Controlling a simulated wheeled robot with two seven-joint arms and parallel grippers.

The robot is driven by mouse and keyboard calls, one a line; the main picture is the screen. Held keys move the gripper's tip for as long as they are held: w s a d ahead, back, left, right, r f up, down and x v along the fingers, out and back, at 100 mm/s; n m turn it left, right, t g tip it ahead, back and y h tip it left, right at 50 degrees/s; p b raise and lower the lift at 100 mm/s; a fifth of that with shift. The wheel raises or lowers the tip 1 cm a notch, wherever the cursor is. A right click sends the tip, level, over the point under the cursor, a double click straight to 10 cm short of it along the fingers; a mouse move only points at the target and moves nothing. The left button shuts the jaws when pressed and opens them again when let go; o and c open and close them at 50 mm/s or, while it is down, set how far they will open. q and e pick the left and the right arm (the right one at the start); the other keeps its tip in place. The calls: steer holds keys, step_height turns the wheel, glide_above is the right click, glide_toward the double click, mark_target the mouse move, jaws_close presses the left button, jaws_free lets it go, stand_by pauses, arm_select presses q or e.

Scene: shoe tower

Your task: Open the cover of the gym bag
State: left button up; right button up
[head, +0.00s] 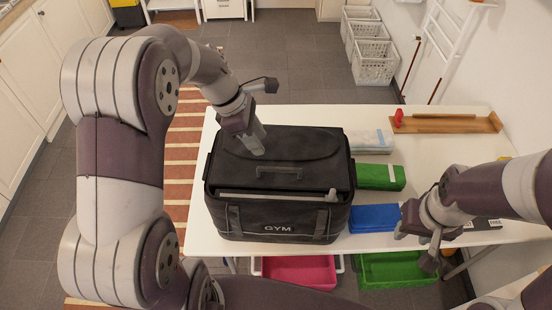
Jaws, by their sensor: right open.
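The black gym bag (250,220), marked GYM on its front, stands upright on the white table. Its cover (310,145) lies flat over the top, with a dark handle near its front edge. My left gripper (258,148) points down at the left part of the cover, at or just above it. Its fingers look close together, but I cannot tell whether they are shut or touching the cover.
A wooden tray (450,124) is at the table's back right. Pink (300,270) and green (395,268) bins sit below the front edge.

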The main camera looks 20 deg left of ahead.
arm_select(q)
steer(key=p, duration=0.2)
glide_toward(279, 169)
steer(key=x, duration=0.2)
steer(key=w+x, duration=0.1)
steer(key=x, duration=0.2)
steer(key=shift+s+d+f, duration=0.1)
steer(key=shift+d+f, duration=0.1)
steer(key=shift+f, duration=0.3)
steer(key=shift+s+d+f, duration=0.15)
steer(key=shift+d+f, duration=0.05)
steer(key=shift+f, duration=0.25)
steer(key=shift+s+d+f, duration=0.15)
steer(key=shift+s+f, duration=0.05)
steer(key=shift+w+f, duration=0.1)
steer(key=shift+w, duration=0.15)
steer(key=shift+c, duration=0.3)
steer(key=c, duration=0.5)
jaws_close()
steer(key=shift+s, duration=0.1)
arm_select(e)
steer(key=shift+w+r, duration=0.3)
steer(key=shift+r, duration=0.25)
steer(key=shift+w+r, duration=0.25)
steer(key=shift+r, duration=0.25)
